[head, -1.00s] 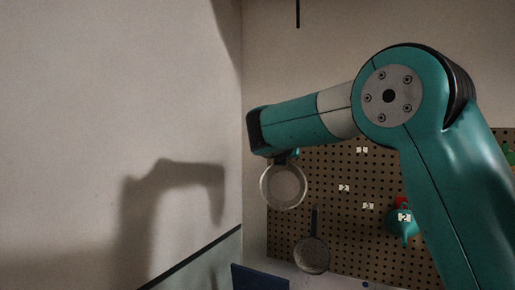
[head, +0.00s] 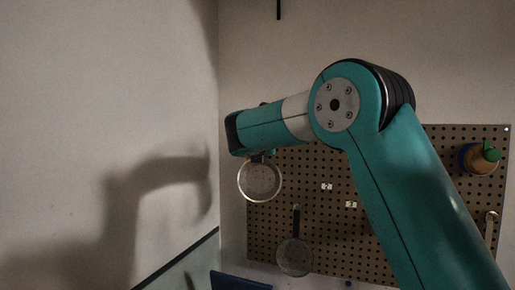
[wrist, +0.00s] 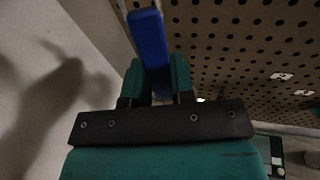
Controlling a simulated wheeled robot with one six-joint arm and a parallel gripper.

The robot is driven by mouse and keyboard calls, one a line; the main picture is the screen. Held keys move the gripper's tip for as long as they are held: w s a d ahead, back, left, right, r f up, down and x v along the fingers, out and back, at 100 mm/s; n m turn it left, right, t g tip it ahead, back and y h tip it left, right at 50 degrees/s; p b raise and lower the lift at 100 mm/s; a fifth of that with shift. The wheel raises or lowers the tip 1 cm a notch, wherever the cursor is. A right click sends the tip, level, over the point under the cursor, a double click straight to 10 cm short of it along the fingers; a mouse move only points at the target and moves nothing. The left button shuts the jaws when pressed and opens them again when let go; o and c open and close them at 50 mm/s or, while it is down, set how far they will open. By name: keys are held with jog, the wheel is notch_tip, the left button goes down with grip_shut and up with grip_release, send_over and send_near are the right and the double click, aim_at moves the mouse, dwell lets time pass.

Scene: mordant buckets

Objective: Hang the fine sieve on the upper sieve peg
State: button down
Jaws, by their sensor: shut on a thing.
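My gripper (head: 258,155) is shut on the blue handle (wrist: 150,40) of a round sieve; the wrist view shows the handle between my fingers. In the head view the sieve (head: 260,181), with a pale rim and grey mesh, hangs below my gripper in front of the pegboard's upper left edge. I take it to be the fine sieve. The pegboard (head: 400,262) has small white tags (head: 327,187), and two tags (wrist: 281,76) also show in the wrist view. I cannot make out the upper sieve peg in either view. The held sieve's mesh is outside the wrist view.
A second round sieve or pan (head: 295,257) hangs lower on the pegboard, handle up. A green-topped container (head: 478,158) and a metal tool (head: 490,225) are on its right side. A plain wall (head: 110,100) stands close on the left. A blue object (head: 238,281) is at the bottom.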

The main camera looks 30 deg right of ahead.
jog(key=w+d+p, duration=0.2)
jog(key=w+d, duration=0.2)
jog(key=d, duration=0.1)
jog(key=shift+d+f, duration=0.15)
jog(key=shift+f, duration=0.15)
dwell(0.4)
jog(key=shift+f, duration=0.1)
dwell(0.5)
jog(key=c, duration=0.9)
grip_release()
